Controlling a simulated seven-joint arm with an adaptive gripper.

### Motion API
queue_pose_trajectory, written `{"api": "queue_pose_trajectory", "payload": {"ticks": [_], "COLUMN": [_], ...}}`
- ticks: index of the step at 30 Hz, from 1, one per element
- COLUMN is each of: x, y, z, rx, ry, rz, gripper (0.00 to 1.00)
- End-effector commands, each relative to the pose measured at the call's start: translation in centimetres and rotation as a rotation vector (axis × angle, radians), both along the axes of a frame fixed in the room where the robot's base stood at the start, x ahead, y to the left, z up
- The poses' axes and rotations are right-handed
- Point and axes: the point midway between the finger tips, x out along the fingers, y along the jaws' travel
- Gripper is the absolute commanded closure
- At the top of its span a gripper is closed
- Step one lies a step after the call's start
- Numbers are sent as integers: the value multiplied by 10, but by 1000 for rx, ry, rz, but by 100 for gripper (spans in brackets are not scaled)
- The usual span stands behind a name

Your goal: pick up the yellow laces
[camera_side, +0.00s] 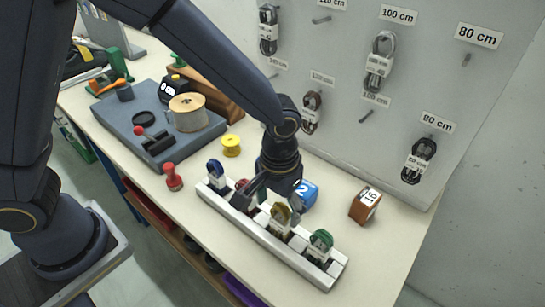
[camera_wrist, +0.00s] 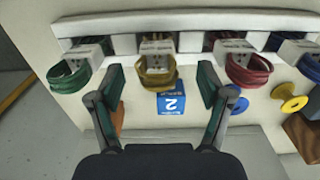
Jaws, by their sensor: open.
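The yellow laces (camera_wrist: 157,70) are a looped bundle with a white band, seated in a slot of the white rack (camera_wrist: 125,43). In the side view the yellow laces (camera_side: 281,219) stand upright in the rack (camera_side: 262,236), between the red and green bundles. My gripper (camera_wrist: 160,82) is open, its two green-padded fingers left and right of the yellow laces in the wrist view. Nothing is held between them. In the side view my gripper (camera_side: 268,207) is low over the rack and partly hides the red laces (camera_side: 242,191). I cannot tell whether a finger touches the bundle.
Green laces (camera_side: 320,243) and blue laces (camera_side: 215,174) stand in the same rack. A blue number block (camera_side: 308,194) lies behind it, with a brown block (camera_side: 365,204) to the right. A red stamp-like piece (camera_side: 173,178) and a yellow spool (camera_side: 231,145) stand nearby.

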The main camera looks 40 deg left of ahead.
Motion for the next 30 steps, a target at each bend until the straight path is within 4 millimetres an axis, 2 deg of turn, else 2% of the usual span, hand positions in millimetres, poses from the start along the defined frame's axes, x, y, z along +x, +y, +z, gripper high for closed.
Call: {"api": "queue_pose_trajectory", "payload": {"ticks": [5,12,21,30], "x": [0,3,3,3], "y": [-1,-3,-3,-3], "z": [-15,-50,-56,-56], "rx": [2,2,0,0], "ry": [2,2,-1,0], "rz": [0,0,0,0], "gripper": [22,22,22,52]}}
